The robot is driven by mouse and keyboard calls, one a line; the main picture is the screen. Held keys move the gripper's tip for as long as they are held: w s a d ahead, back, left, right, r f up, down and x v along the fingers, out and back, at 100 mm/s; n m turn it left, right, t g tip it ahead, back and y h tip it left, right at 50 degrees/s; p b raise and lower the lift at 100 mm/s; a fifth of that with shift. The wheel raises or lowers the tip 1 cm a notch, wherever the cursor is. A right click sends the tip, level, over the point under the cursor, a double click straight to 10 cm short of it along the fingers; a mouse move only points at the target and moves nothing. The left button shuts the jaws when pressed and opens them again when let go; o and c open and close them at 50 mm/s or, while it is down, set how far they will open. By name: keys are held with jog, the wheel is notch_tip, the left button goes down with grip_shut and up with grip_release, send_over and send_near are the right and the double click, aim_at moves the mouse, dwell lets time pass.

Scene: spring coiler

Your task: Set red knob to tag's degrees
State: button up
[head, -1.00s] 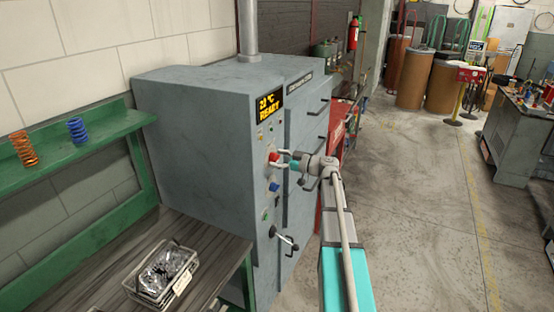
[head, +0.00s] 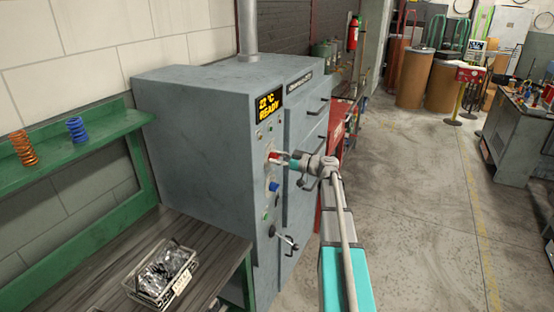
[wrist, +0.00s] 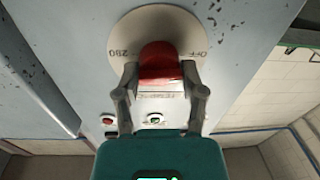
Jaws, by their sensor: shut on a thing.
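The red knob (head: 272,157) is on the front panel of the grey oven cabinet (head: 195,135). In the wrist view the red knob (wrist: 160,62) stands on a pale round dial (wrist: 128,28) with "280" and "OFF" marks at its lower edge. My gripper (head: 280,157) is shut on the knob; in the wrist view my gripper (wrist: 160,78) has a finger at each side of it. A pale tag (head: 182,283) is on the wire basket (head: 140,291) on the bench; its writing is too small to read.
A yellow display (head: 269,106) above the knob reads a temperature and "READY". A blue knob (head: 274,186) and a dark handle (head: 287,241) are below it. The green shelf (head: 75,150) holds an orange spring (head: 23,148) and a blue spring (head: 76,130).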

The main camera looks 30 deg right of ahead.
jog(key=m, duration=0.3)
jog(key=shift+m, duration=0.3)
jog(key=m+b, duration=0.1)
jog(key=m, duration=0.2)
jog(key=shift+f+m+t, duration=0.1)
jog(key=shift+m+t, duration=0.2)
jog(key=shift+m, duration=0.1)
jog(key=m, duration=0.7)
jog(key=shift+m+t, duration=0.3)
jog(key=m, duration=0.4)
jog(key=shift+f+b, duration=0.1)
jog(key=shift+b, duration=0.2)
jog(key=m, duration=0.3)
jog(key=shift+f+m+h, duration=0.1)
jog(key=shift+m+h, duration=0.3)
jog(key=m, duration=0.3)
jog(key=shift+m, duration=0.4)
jog(key=shift+s+a+f+m+h, duration=0.1)
jog(key=shift+m+h, duration=0.2)
jog(key=shift+m, duration=1.4)
